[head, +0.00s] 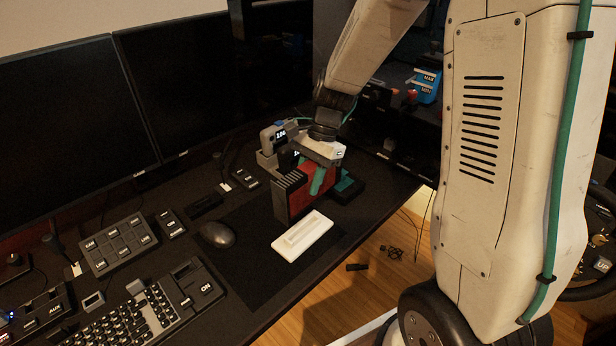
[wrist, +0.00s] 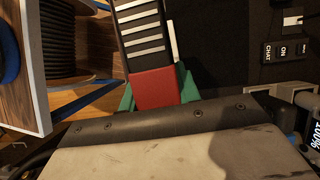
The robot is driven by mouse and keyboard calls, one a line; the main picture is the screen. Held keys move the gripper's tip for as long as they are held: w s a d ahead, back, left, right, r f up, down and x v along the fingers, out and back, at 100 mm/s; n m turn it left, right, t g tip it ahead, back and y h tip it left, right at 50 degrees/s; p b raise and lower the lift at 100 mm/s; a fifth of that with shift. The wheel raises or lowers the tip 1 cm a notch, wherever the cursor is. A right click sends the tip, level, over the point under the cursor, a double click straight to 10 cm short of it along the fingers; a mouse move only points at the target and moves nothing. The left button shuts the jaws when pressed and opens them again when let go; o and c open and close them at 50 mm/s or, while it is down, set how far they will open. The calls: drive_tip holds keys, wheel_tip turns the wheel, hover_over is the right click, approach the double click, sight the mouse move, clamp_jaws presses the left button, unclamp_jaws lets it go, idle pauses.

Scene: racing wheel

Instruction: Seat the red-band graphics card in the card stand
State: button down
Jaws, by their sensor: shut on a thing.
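The red-band graphics card (head: 293,196), dark with a red band, is upright in my gripper (head: 318,178). In the wrist view, the teal fingers of my gripper (wrist: 157,92) are shut on both sides of the red part of the card (wrist: 156,88). The dark ribbed end of the card points away from my gripper. The card stand (head: 302,236) is a white block with a long slot, lying on the dark mat in front of the card. The slot looks empty. I cannot tell how high the card's lower edge is above the desk.
A dark and teal item (head: 347,187) lies right of my gripper. A grey device (head: 273,138) stands behind it. A mouse (head: 217,234), a button box (head: 118,242) and a keyboard (head: 135,318) are to the left. Monitors (head: 190,85) line the back. The desk's edge is close to the stand's right.

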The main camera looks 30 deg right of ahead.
sight(309, 205)
drive_tip(key=shift+f, duration=2.8)
drive_tip(key=shift+f, duration=1.5)
drive_tip(key=c, duration=0.9)
unclamp_jaws()
drive_tip(key=shift+s, duration=0.1)
drive_tip(key=v, duration=0.7)
drive_tip(key=shift+f, duration=0.1)
drive_tip(key=shift+d+r, duration=0.2)
drive_tip(key=shift+r, duration=0.25)
